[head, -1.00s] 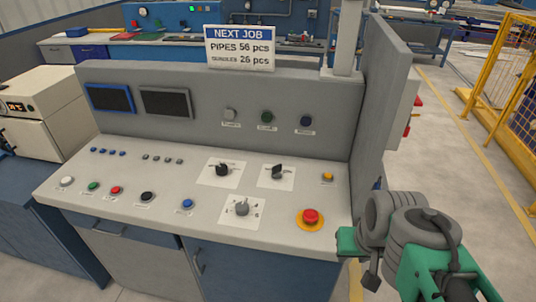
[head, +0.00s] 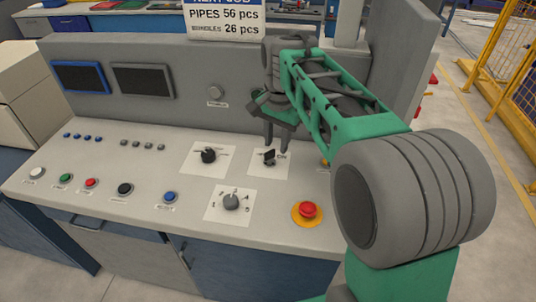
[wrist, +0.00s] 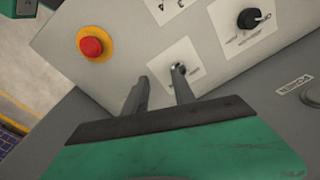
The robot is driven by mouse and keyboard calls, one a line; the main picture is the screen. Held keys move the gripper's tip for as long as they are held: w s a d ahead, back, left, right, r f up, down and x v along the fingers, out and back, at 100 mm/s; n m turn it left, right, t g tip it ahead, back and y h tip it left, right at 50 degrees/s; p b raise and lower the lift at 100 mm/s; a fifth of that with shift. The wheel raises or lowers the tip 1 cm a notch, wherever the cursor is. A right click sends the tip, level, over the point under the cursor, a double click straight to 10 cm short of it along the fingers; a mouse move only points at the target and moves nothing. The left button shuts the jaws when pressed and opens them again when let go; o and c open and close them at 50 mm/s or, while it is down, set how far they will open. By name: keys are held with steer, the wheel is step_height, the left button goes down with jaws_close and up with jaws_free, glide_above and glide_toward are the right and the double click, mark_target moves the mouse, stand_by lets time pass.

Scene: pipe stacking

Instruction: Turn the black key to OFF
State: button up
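The black key (head: 269,155) stands on a white label plate on the sloping panel top, in the right one of two upper plates. My gripper (head: 277,150) points down right over it, its fingers apart and empty-looking. In the wrist view the two fingers (wrist: 160,74) are spread, and the key (wrist: 181,68) shows small at the tip of the right finger, partly hidden by it. I cannot tell whether they touch. The key's exact angle and the OFF mark are too small to read.
A black knob (head: 208,156) sits left of the key, and a grey selector (head: 231,202) sits below. A red mushroom button on a yellow base (head: 307,210) is to the lower right. Several small coloured buttons line the left. The panel's upright back (head: 215,70) rises behind my gripper.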

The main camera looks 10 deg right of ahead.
mark_target(270, 151)
steer(key=w+f+m, duration=0.1)
steer(key=w, duration=0.1)
steer(key=w+f+m, duration=0.1)
steer(key=w+m, duration=0.1)
steer(key=w, duration=0.1)
steer(key=w+f+m+g+b, duration=0.1)
steer(key=w, duration=0.1)
steer(key=shift+w+f+m, duration=0.2)
steer(key=shift+w+m, duration=0.1)
step_height(270, 151, down, 7)
steer(key=shift+f+p, duration=0.2)
steer(key=shift+p, duration=0.1)
jaws_close()
